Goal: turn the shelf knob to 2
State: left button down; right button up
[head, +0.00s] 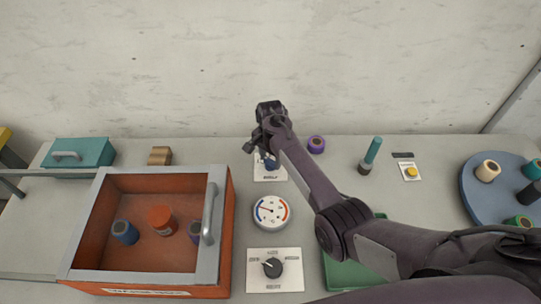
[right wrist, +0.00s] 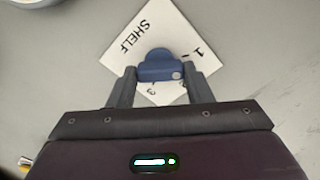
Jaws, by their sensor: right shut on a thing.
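The shelf knob is blue and sits on a white plate (right wrist: 128,35) marked SHELF, seen in the right wrist view. My right gripper (right wrist: 160,74) is shut on the knob (right wrist: 157,56), with one finger on each side of it. A pale dot on the knob faces the lower right of that view, between the printed 1 and 3. The 2 cannot be read there. In the head view my right gripper (head: 268,146) is above the plate (head: 262,174) and partly hides the blue knob (head: 272,163). My left gripper is not in view.
A round dial gauge (head: 271,212) and a black knob (head: 272,267) on another plate lie in front. An orange open box (head: 228,235) with spools stands left. A purple spool (head: 316,144) and a teal-topped stick (head: 373,151) stand right. A blue turntable (head: 477,205) is far right.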

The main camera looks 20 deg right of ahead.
aim_at(271, 160)
jog(key=shift+r+m+p, duration=0.2)
jog(key=shift+m+p, duration=0.25)
jog(key=shift+m, duration=0.45)
jog(key=m+p, duration=0.1)
jog(key=m, duration=0.1)
jog(key=shift+m, duration=0.4)
jog(key=shift+f+m, duration=0.1)
jog(key=shift+m, duration=2.6)
jog(key=o, duration=1)
notch_tip(271, 160, up, 8)
jog(key=shift+f+p, duration=0.15)
jog(key=shift+p, duration=0.95)
